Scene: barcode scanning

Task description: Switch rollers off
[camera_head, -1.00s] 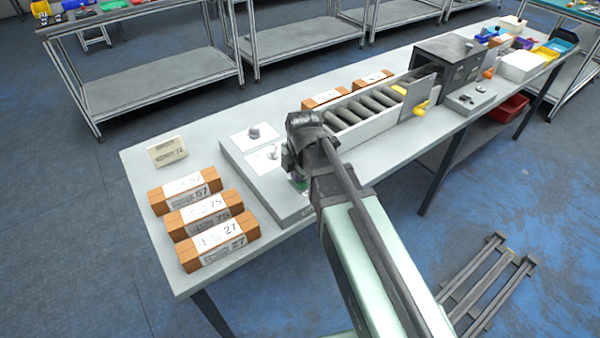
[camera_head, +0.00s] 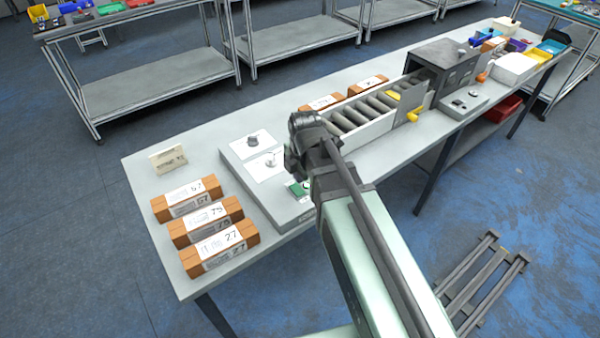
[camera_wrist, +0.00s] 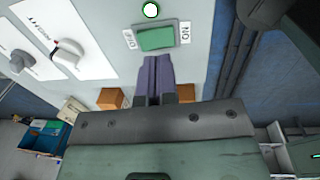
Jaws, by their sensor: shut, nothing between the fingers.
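The green rocker switch (camera_wrist: 157,38) is on the grey control panel (camera_wrist: 200,62) in the wrist view, with OFF at its left and ON at its right. A round lamp (camera_wrist: 151,9) above it looks bright white with a green rim. My gripper (camera_wrist: 154,60) is shut and empty, its purple-grey fingertips just below the switch; I cannot tell whether they touch it. In the head view the green switch (camera_head: 299,188) shows at the panel's edge beside my arm, and my fingers are mostly hidden. The roller conveyor (camera_head: 362,112) lies behind my wrist.
Two knobs on white plates, one grey (camera_head: 253,141) and one pale (camera_wrist: 68,52), sit left of the switch. Several labelled brown boxes (camera_head: 215,247) stand at the table's near left. A scanner housing (camera_head: 442,65) stands beyond the rollers.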

